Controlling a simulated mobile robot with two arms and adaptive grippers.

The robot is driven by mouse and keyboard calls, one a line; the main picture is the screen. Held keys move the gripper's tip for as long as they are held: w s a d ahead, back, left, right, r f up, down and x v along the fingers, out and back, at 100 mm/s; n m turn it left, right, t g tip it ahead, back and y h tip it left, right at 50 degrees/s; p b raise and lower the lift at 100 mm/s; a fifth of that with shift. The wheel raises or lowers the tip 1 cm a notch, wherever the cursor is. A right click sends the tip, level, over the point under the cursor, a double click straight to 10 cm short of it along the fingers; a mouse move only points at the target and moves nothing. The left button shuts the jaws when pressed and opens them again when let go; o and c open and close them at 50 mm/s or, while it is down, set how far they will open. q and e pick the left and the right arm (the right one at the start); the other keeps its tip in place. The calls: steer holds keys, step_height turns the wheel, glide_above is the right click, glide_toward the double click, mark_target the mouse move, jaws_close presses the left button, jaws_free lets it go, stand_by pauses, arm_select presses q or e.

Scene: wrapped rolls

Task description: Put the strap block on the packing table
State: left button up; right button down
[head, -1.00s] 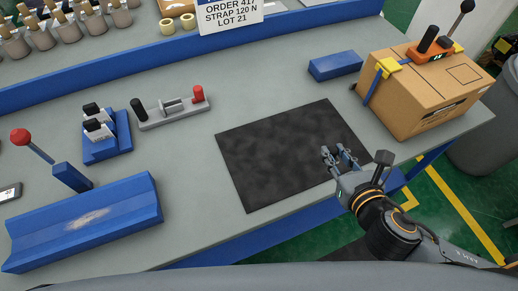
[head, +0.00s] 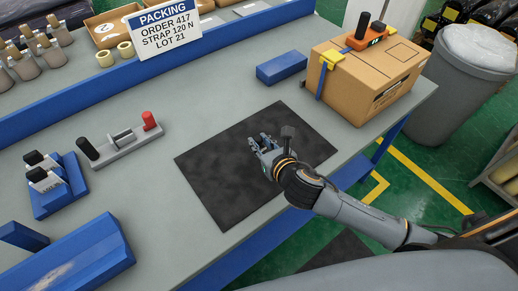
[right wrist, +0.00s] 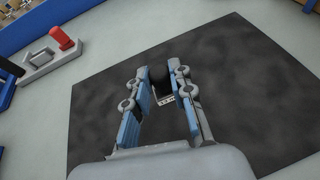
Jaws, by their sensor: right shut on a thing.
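My right gripper (head: 259,141) is over the black mat (head: 205,170) on the grey packing table (head: 212,92). In the right wrist view its fingers (right wrist: 166,88) are shut on a small block (right wrist: 159,76) with a dark rounded top and a pale marked face, most likely the strap block. The fingers hide much of it. Whether it touches the mat cannot be told. In the head view the hand hides it. My left gripper is not in view.
A blue rack (head: 62,192) with black-topped pieces and a grey fixture with a red knob (head: 149,121) stand left of the mat. A blue block (head: 281,67) and a strapped carton (head: 365,83) stand beyond it. The mat's left part is clear.

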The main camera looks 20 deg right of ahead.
steer(key=shift+w+a+f, duration=0.1)
steer(key=shift+w+f, duration=0.15)
steer(key=shift+f, duration=1.65)
steer(key=shift+f+b, duration=0.1)
steer(key=shift+b, duration=0.2)
steer(key=c, duration=1.2)
jaws_free()
steer(key=shift+o, duration=0.2)
